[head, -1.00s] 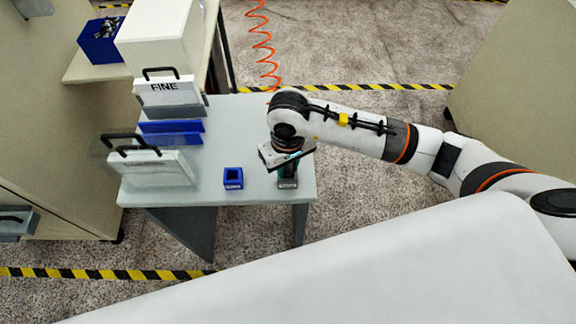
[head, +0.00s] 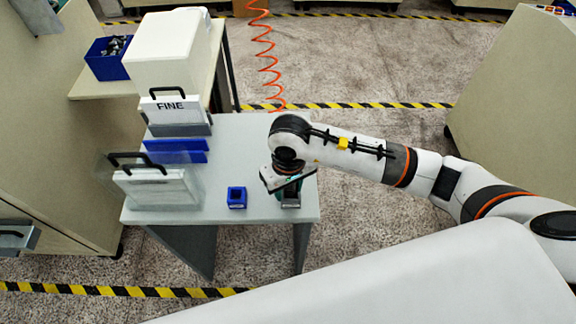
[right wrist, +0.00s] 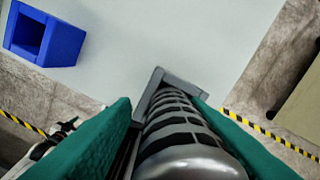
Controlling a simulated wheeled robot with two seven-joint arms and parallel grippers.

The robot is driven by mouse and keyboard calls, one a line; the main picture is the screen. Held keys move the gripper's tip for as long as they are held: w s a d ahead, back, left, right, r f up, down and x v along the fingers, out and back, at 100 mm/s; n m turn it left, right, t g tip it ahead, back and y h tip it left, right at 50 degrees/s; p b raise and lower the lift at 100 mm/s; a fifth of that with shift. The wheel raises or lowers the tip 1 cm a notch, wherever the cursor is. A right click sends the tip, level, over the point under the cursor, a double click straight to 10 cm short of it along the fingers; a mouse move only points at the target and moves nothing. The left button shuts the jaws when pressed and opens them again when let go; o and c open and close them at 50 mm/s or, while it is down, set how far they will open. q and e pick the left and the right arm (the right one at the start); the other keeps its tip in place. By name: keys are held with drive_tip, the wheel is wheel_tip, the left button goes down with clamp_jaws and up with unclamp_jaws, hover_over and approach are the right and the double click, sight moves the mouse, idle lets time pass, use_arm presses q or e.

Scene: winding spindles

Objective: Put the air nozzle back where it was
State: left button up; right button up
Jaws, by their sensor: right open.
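My right gripper (head: 289,188) is over the front right corner of the grey table (head: 215,208). Its green fingers (right wrist: 163,108) are open, one on each side of a banded metal-and-black cylinder (right wrist: 178,133). I take this cylinder to be the air nozzle, but its full shape is hidden. Its far end lies at a grey angular holder (right wrist: 153,80) on the table. The holder also shows under the gripper in the head view (head: 291,202). I cannot tell whether the fingers touch the cylinder. My left gripper is out of view.
A small blue square socket (head: 236,197) stands left of the gripper; it also shows in the right wrist view (right wrist: 46,34). Blue and white bins, one marked FINE (head: 172,108), line the table's left side. An orange coiled hose (head: 265,60) hangs behind the table.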

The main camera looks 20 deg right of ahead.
drive_tip(key=shift+d+r, duration=0.15)
drive_tip(key=shift+d, duration=0.25)
wheel_tip(320, 180, up, 11)
drive_tip(key=b, duration=0.3)
drive_tip(key=shift+w+f+b, duration=0.15)
drive_tip(key=shift+f+b, duration=0.05)
drive_tip(key=shift+b, duration=0.1)
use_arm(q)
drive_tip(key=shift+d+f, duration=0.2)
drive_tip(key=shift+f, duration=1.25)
use_arm(e)
drive_tip(key=shift+r, duration=0.65)
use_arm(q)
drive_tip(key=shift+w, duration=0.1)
